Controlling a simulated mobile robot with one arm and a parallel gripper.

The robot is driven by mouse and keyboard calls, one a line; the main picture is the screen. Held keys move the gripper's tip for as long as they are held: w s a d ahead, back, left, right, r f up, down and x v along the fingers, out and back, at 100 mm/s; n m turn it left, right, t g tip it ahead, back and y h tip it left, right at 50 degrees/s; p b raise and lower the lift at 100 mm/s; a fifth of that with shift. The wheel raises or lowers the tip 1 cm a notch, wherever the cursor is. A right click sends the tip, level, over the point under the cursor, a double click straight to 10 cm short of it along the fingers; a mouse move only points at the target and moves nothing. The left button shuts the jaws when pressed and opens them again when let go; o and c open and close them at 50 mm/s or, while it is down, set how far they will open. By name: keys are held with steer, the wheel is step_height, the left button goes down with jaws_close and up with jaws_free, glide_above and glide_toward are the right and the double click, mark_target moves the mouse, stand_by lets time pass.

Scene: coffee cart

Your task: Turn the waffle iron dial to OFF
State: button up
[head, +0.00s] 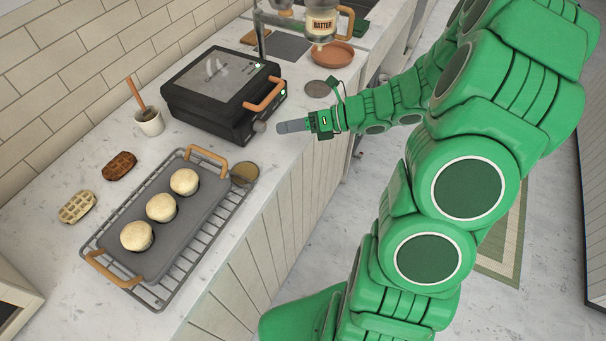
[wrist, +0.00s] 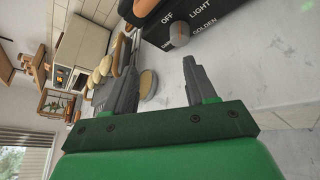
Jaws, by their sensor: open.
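The black waffle iron (head: 215,88) sits closed on the counter, with an orange handle at its front. Its grey dial (head: 260,126) is at the near front corner and also shows in the wrist view (wrist: 180,36), beside the words OFF, LIGHT and GOLDEN. I cannot tell which setting the dial points to. My gripper (head: 281,127) is just right of the dial, level with it and apparently apart from it. In the wrist view my gripper (wrist: 158,62) has its two grey fingers spread, with the dial ahead, nearer the right finger. Nothing is between the fingers.
A rack (head: 205,262) with a grey tray of pale round cakes stands left of the iron. Two waffles (head: 119,166) and a white cup (head: 150,123) lie along the wall side. A batter dispenser (head: 321,24) is behind.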

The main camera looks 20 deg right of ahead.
steer(key=s+a+r+n+g+h, duration=0.2)
steer(key=s+a+r+n+g, duration=0.15)
steer(key=s+n, duration=0.25)
steer(key=s+a+r+n+g+h, duration=0.1)
steer(key=s+a+r+n+g, duration=0.2)
steer(key=s+n, duration=0.35)
steer(key=s+d+r+n+g+h, duration=0.2)
steer(key=s+r+n+h, duration=0.2)
steer(key=s+n+h, duration=0.3)
steer(key=shift+s+d+n, duration=0.15)
steer(key=shift+s+n, duration=1.4)
steer(key=shift+n, duration=0.2)
steer(key=shift+c, duration=0.3)
